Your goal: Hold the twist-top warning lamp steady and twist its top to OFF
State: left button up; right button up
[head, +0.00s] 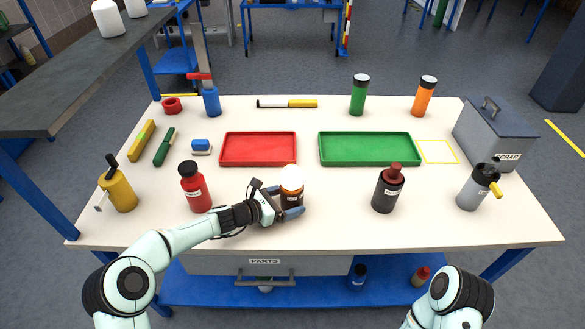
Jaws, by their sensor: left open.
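The likely warning lamp (291,184) stands upright near the middle of the table's front half. It has a glowing white top, a brown-orange band with a pale label, and a dark lower body. My left gripper (284,201) reaches in from the left with its jaws open around the lamp's lower body. One finger is at its far left side and the other passes in front of it. Whether a finger touches the lamp cannot be told. The top's OFF marking is too small to read. My right gripper is out of view; only part of my right arm shows at the bottom right.
A red bottle (194,187) stands close behind my left forearm, and a dark bottle (388,188) stands right of the lamp. Red (258,163) and green (370,164) trays lie behind. A grey SCRAP box (494,132) is at the right. The table between lamp and dark bottle is clear.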

pick_arm(q)
jog(key=shift+w+d+f, duration=0.1)
jog(key=shift+w+d, duration=0.1)
jog(key=shift+d, duration=0.05)
jog(key=c, duration=0.7)
dwell(0.6)
